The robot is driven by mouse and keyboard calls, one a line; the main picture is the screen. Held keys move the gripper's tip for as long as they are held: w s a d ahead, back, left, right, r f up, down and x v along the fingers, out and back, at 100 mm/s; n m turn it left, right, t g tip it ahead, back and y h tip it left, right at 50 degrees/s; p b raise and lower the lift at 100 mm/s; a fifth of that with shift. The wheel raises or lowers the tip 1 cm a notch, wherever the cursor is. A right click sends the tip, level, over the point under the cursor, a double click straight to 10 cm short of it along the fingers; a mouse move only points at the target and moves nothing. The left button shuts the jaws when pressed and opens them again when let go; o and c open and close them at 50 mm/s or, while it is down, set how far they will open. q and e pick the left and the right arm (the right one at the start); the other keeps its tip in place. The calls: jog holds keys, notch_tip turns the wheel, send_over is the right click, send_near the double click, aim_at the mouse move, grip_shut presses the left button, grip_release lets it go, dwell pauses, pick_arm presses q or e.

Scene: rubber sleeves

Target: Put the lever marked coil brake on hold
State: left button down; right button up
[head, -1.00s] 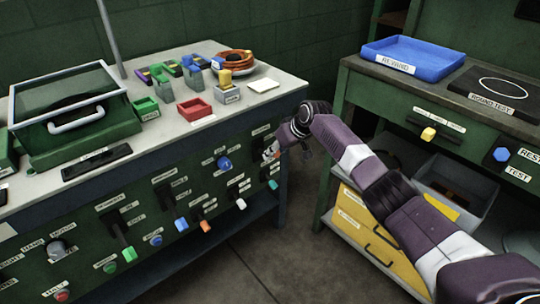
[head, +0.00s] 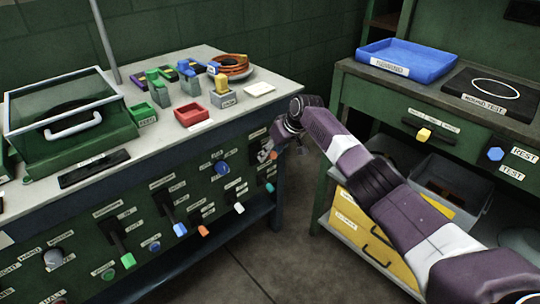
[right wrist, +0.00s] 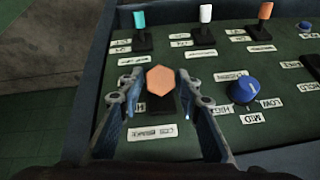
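My right gripper (head: 266,152) is at the upper right of the green panel front in the head view, close to the panel. In the right wrist view the right gripper (right wrist: 160,76) is open, with one finger on each side of a lever with an orange hexagonal knob (right wrist: 161,81). A small gap shows beside the knob on both sides. Labels lie around this lever, but I cannot read whether one says coil brake. The gripper covers this lever in the head view. My left gripper is not in view.
Nearby on the panel are a blue rotary knob (right wrist: 242,90), a teal lever (right wrist: 140,22), a white lever (right wrist: 205,16) and an orange lever (right wrist: 265,14). Trays and small parts stand on the bench top (head: 165,148). A second bench with a blue tray (head: 408,58) stands at right.

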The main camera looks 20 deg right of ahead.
jog(key=shift+o, duration=0.7)
jog(key=shift+f, duration=0.1)
jog(key=shift+s, duration=0.1)
jog(key=v, duration=1.2)
jog(key=shift+a, duration=0.1)
